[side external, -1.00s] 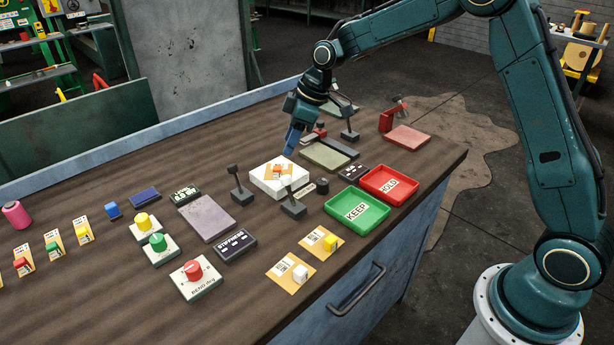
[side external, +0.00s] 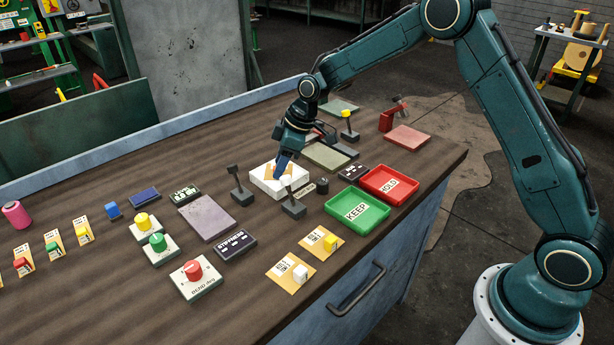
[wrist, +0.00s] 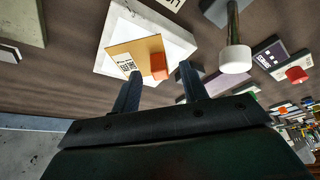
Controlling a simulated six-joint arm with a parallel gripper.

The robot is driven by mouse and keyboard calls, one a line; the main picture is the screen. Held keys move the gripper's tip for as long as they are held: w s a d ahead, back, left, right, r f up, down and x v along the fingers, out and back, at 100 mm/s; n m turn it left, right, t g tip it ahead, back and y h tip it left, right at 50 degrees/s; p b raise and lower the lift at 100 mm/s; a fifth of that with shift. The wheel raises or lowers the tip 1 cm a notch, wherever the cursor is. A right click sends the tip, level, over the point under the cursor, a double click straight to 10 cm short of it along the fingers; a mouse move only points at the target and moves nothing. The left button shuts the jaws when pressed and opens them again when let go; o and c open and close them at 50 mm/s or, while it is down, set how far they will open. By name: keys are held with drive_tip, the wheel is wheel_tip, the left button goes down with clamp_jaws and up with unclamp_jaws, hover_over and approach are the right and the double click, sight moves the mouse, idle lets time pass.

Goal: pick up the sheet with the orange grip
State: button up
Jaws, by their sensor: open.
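The sheet (wrist: 125,50) is a tan card with a printed white label, lying on a white square block (side external: 272,188). Its orange grip (wrist: 159,66) is a small upright block on the card. In the side view my gripper (side external: 281,168) is low over the white block and hides the orange grip and part of the sheet (side external: 270,168). In the wrist view my open gripper (wrist: 160,78) has its two fingers apart, with the orange grip between and just beyond their tips. It is not closed on anything.
A dark post with a pale knob (wrist: 235,58) stands close by on the right in the wrist view. Another dark post (side external: 238,190) is left of the white block. Green KEEP (side external: 375,222) and red HOLD (side external: 405,198) trays lie to the right.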

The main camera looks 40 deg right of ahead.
drive_tip(key=shift+w+a+f, duration=0.2)
drive_tip(key=shift+f, duration=0.4)
clamp_jaws()
